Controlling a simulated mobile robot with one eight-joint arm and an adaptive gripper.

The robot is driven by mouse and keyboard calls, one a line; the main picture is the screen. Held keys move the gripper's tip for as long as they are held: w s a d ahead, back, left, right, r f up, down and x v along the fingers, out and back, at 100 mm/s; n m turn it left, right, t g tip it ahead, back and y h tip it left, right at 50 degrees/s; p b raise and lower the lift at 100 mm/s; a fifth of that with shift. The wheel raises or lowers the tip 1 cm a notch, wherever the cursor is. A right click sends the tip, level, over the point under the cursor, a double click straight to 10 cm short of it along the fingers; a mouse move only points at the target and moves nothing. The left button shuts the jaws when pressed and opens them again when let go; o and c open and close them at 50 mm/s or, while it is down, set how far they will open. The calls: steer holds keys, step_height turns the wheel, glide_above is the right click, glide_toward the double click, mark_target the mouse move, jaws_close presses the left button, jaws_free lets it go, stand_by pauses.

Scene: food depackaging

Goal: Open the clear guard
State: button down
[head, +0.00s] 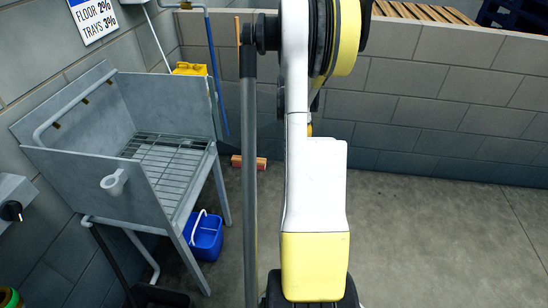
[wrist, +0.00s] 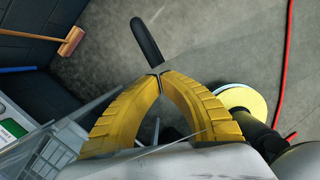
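My gripper (wrist: 158,75) shows in the wrist view as two ribbed yellow fingers whose tips meet or nearly meet. A black bar with a rounded end (wrist: 147,42) extends upward in the picture from just beyond the fingertips. Whether the tips touch or pinch it is not clear. A see-through panel with pale edges, perhaps the clear guard (wrist: 75,118), lies left of and partly behind the left finger. How far it stands open cannot be told. In the head view the gripper and guard do not show.
A grey metal sink stand with a grating (head: 165,158) stands at the left wall, a blue bucket (head: 206,236) under it. A low block wall (head: 440,95) closes the back. Open floor (head: 450,230) lies to the right. A red hose or cable (wrist: 286,70) runs along the floor.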

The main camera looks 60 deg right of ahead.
steer(key=d, duration=0.9)
steer(key=shift+w+d, duration=0.15)
steer(key=shift+w, duration=0.3)
